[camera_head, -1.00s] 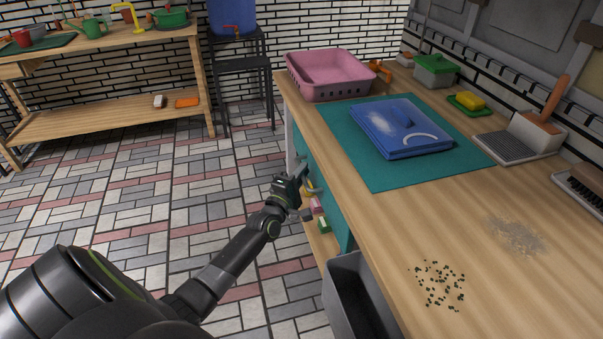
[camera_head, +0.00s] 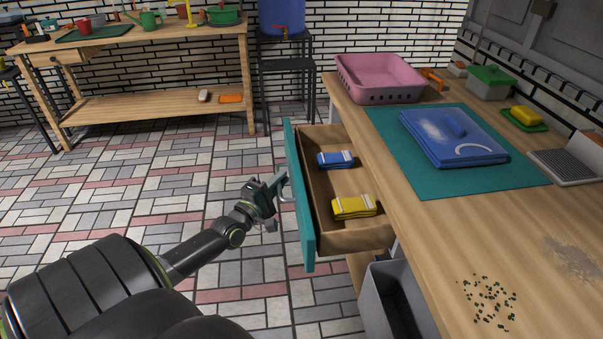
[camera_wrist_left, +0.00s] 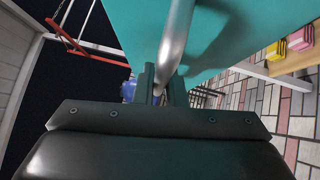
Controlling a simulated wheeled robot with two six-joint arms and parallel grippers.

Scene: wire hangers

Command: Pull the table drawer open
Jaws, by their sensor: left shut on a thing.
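The table drawer (camera_head: 301,205) has a teal front and wooden sides, and it stands well out from under the table top. Inside it lie a blue folded bundle (camera_head: 337,160) and a yellow folded bundle (camera_head: 354,206). My left gripper (camera_head: 277,187) is at the outer face of the drawer front, shut on the metal handle (camera_head: 285,186). In the left wrist view the handle bar (camera_wrist_left: 174,45) runs between the fingers (camera_wrist_left: 160,88), with the teal front behind it. My right gripper is not in view.
The wooden table top (camera_head: 470,215) holds a teal mat (camera_head: 400,160), a blue case (camera_head: 455,150) and a pink basket (camera_head: 380,80). A grey bin (camera_head: 385,300) stands below the table, near the drawer. The tiled floor left of the drawer is clear.

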